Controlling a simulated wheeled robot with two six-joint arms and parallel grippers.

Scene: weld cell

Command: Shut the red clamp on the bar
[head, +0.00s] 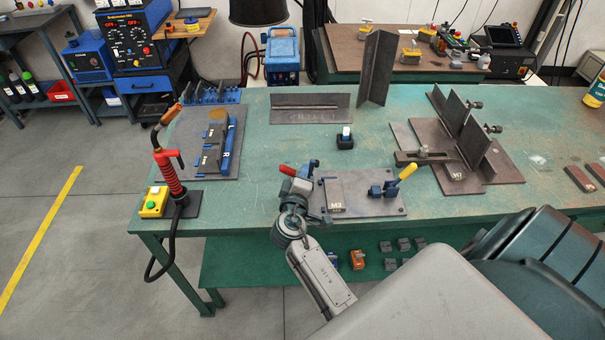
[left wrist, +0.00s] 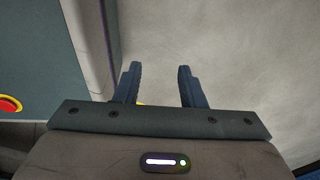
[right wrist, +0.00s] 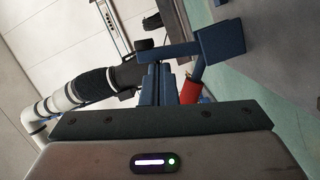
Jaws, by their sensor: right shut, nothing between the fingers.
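The red clamp's handle (head: 288,170) points left in the head view, beside its blue part (head: 314,165) at the back left of the M3 plate (head: 350,207). In the right wrist view the red handle (right wrist: 190,91) is just right of my fingers, with a blue piece (right wrist: 220,41) close above. My right gripper (head: 300,184) is shut and empty at the clamp; I cannot tell whether it touches the handle. I cannot make out the bar under the clamp. My left gripper (left wrist: 157,84) is open and empty, outside the head view.
A yellow-handled clamp (head: 385,188) stands on the plate's right side. A small black holder (head: 345,141) is behind the plate. A steel fixture (head: 505,165) stands at the right. A red torch (head: 170,175) and yellow button box (head: 152,203) stand at the bench's left end.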

